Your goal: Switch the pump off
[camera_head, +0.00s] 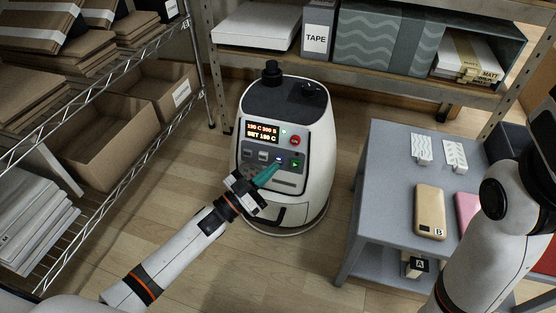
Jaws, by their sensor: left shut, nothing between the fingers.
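A white, rounded machine (318,125) with a dark top stands on the floor in the middle of the head view. Its front panel has a lit display (262,132), a red button (295,141), a small lit green light (283,131), and a row of small buttons ending in a green one (295,163). My left gripper (272,171) is shut and empty, its teal fingers pointing at the panel just below that row. I cannot tell whether the tips touch it. They hide a bit of the panel. My right gripper is not in view.
A grey table (385,160) at right holds two patterned cards, a tan device (430,210) marked B and a pink one (467,210). A wire rack with cardboard boxes (105,145) stands at left, a shelf (390,75) behind. Floor around the machine is clear.

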